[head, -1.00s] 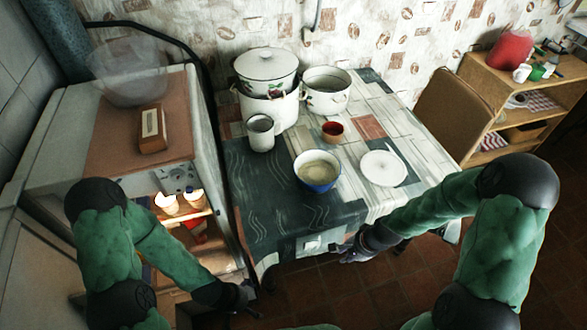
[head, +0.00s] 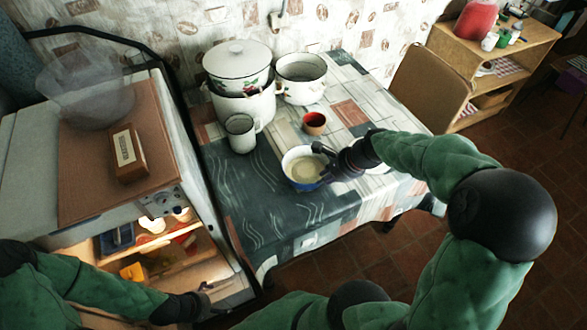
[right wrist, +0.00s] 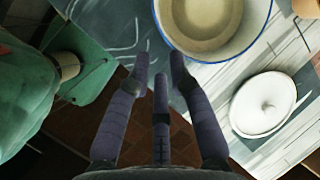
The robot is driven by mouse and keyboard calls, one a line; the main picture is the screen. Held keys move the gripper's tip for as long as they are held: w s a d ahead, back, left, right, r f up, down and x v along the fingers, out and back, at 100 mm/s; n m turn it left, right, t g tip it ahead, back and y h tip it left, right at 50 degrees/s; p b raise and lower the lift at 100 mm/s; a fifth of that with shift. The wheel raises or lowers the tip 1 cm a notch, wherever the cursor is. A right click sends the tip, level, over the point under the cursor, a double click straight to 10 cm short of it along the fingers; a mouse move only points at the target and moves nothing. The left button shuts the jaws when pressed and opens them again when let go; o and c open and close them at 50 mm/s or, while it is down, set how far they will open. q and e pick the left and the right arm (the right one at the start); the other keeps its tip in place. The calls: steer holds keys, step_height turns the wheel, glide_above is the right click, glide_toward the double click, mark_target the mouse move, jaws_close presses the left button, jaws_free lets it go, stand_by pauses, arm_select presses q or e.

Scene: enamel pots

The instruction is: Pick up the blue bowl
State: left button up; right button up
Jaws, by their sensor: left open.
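The blue bowl (head: 300,171), white inside with a blue outside, stands upright on the table in the head view. Its inside looks yellowish. My right gripper (head: 324,160) is at the bowl's right side, with its fingers over or close to the rim. In the right wrist view the bowl (right wrist: 211,40) is at the top, just beyond the fingertips of my right gripper (right wrist: 160,62). Those fingers are apart with nothing between them; I cannot tell whether one touches the rim. My left gripper (head: 205,296) is open and empty at the lower left, in front of the lit open cabinet.
A white mug (head: 240,134), a red cup (head: 314,123), a lidded pot (head: 240,88) and an open pot (head: 301,79) stand behind the bowl. A white lid-like disc (right wrist: 262,105) lies to its right. The table's dark front left (head: 255,195) is clear.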

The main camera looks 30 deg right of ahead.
mark_target(310, 186)
steer(key=shift+d+b+x, duration=0.2)
steer(key=shift+b+x, duration=2.3)
steer(key=shift+x, duration=2.9)
steer(key=shift+w, duration=0.15)
steer(key=shift+r, duration=0.1)
jaws_close()
steer(key=shift+d+r, duration=0.1)
